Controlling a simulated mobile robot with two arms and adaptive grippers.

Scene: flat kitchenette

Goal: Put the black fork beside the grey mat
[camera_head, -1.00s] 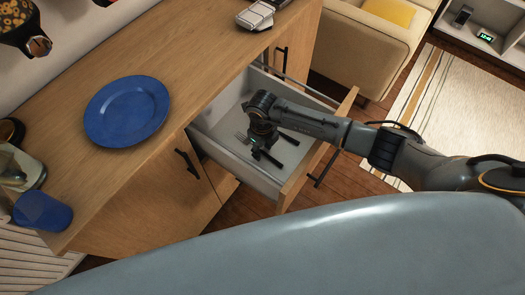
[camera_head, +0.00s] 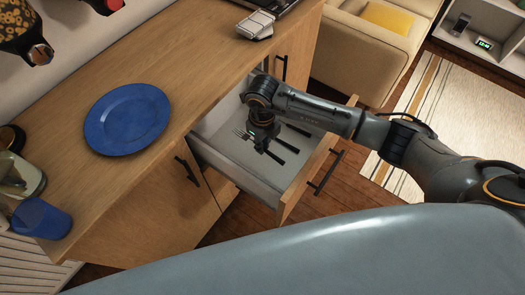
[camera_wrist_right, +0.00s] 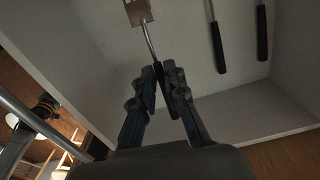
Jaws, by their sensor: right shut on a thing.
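The black fork (camera_head: 240,132) is in the open drawer; its metal end shows left of my right gripper (camera_head: 262,146) in the camera_head view. In the wrist view, the fork's metal head (camera_wrist_right: 138,12) runs off the top edge, and my right gripper (camera_wrist_right: 164,78) is shut on its black handle. The fingers hide part of the handle. I cannot tell whether the fork touches the drawer floor. No grey mat can be made out. My left gripper is out of view.
The drawer (camera_head: 225,161) has walls around the gripper. Two other black-handled utensils lie to the right, one (camera_wrist_right: 217,47) nearer and one (camera_wrist_right: 262,35) farther. A blue plate (camera_head: 127,115) and blue cup (camera_head: 42,218) stand on the wooden counter (camera_head: 190,75), with bare wood between.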

